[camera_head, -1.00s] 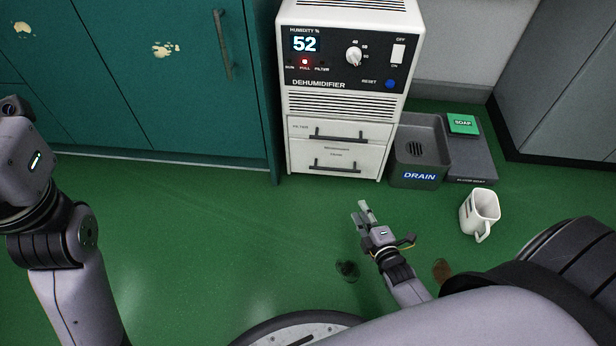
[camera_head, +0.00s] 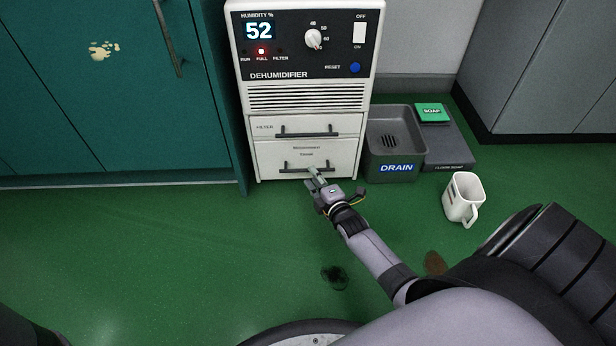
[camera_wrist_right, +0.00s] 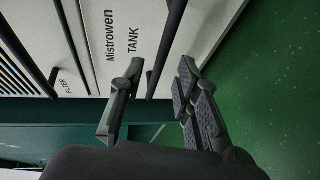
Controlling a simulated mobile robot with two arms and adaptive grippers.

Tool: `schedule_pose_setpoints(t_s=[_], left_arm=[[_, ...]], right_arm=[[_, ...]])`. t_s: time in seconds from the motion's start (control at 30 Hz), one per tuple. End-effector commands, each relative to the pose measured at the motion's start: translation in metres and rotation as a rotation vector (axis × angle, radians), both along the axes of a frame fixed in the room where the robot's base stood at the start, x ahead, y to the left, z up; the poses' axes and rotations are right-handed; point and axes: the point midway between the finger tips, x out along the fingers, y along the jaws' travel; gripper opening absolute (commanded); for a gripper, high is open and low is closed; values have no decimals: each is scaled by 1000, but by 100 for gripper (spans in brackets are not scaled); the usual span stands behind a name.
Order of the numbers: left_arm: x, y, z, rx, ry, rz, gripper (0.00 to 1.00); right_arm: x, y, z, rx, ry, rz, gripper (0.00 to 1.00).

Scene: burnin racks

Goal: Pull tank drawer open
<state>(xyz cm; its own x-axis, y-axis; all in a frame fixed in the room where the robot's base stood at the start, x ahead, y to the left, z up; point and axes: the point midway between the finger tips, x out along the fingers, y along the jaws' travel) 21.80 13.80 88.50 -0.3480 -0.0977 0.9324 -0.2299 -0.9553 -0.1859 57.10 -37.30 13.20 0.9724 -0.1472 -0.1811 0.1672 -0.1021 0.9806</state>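The dehumidifier (camera_head: 303,75) stands against the wall, its red FULL lamp lit. Its lower drawer, the tank drawer (camera_head: 270,158), appears closed and has a dark bar handle (camera_head: 293,168). In the right wrist view the tank drawer front (camera_wrist_right: 140,15) carries the word TANK, and its handle (camera_wrist_right: 166,45) runs toward the gap between my fingers. My right gripper (camera_head: 314,180) is at the lower edge of the drawer front, by the handle. In the wrist view my right gripper (camera_wrist_right: 150,95) is open, with the fingers either side of the handle's line. Contact cannot be told. My left gripper is out of view.
The filter drawer (camera_head: 350,124) sits above the tank drawer. Teal cabinets (camera_head: 110,120) are at left.

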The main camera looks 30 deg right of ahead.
Motion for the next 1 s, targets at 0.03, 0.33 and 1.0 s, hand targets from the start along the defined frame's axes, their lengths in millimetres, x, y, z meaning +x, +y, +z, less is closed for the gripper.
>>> schedule_pose_setpoints(t_s=[0.03, 0.33, 1.0], left_arm=[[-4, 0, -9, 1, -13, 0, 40], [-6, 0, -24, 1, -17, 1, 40], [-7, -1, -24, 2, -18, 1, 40]], right_arm=[[11, -1, -7, 0, -4, 1, 30], [41, -6, -9, 0, -1, 0, 30], [43, -6, -8, 0, 0, 0, 8]])
